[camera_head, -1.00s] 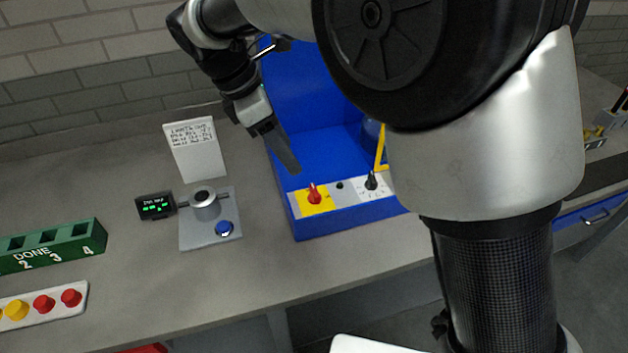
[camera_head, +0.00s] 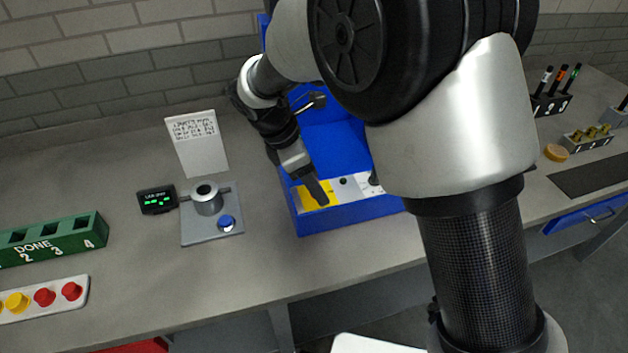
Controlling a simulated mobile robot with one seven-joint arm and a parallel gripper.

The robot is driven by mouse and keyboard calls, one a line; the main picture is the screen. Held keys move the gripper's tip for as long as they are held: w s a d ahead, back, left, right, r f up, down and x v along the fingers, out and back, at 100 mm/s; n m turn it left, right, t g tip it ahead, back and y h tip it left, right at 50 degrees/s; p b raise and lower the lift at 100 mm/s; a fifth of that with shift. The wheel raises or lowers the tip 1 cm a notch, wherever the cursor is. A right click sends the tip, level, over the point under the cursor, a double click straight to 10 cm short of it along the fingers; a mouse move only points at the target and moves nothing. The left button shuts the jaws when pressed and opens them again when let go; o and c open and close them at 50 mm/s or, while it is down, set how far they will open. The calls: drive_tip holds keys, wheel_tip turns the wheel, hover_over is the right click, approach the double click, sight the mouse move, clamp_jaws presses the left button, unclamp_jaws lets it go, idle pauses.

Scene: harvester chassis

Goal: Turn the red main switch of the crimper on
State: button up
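The blue crimper (camera_head: 345,214) stands on the bench, with my arm across its right part. A yellow plate (camera_head: 304,197) sits at the left of its front panel. My gripper (camera_head: 321,198) points down over this plate, with its fingertips where the red main switch was visible earlier. The red switch is now hidden behind the fingers, so its position does not show. I cannot tell whether the fingers touch it, or whether they are open or shut.
A black selector knob (camera_head: 374,179) is right of the yellow plate, partly hidden by my arm. Left of the crimper are a grey device with a blue button (camera_head: 227,223), a small display (camera_head: 156,200), a white sign (camera_head: 197,143) and a green DONE rack (camera_head: 52,240).

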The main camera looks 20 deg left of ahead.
drive_tip(key=c, duration=1)
drive_tip(key=shift+c, duration=0.2)
drive_tip(key=shift+m+p, duration=0.3)
drive_tip(key=shift+m, duration=0.1)
drive_tip(key=m+g+p, duration=0.1)
drive_tip(key=m+p, duration=0.1)
drive_tip(key=shift+w+r+m, duration=0.1)
drive_tip(key=shift+r+m, duration=0.05)
drive_tip(key=shift+m, duration=0.25)
drive_tip(key=m+g+p, duration=0.1)
drive_tip(key=m, duration=0.1)
drive_tip(key=m+g+p, duration=0.1)
drive_tip(key=m, duration=0.2)
drive_tip(key=shift+w+h, duration=0.2)
drive_tip(key=shift+h, duration=0.1)
drive_tip(key=m+g, duration=0.1)
drive_tip(key=m, duration=0.1)
drive_tip(key=m+g+p, duration=0.1)
drive_tip(key=m, duration=0.2)
drive_tip(key=shift+w+y, duration=0.15)
drive_tip(key=shift+y, duration=0.25)
drive_tip(key=m+g+y, duration=0.1)
drive_tip(key=m, duration=0.3)
drive_tip(key=shift+w+d+p, duration=0.1)
drive_tip(key=shift+p, duration=0.2)
drive_tip(key=shift+m, duration=0.3)
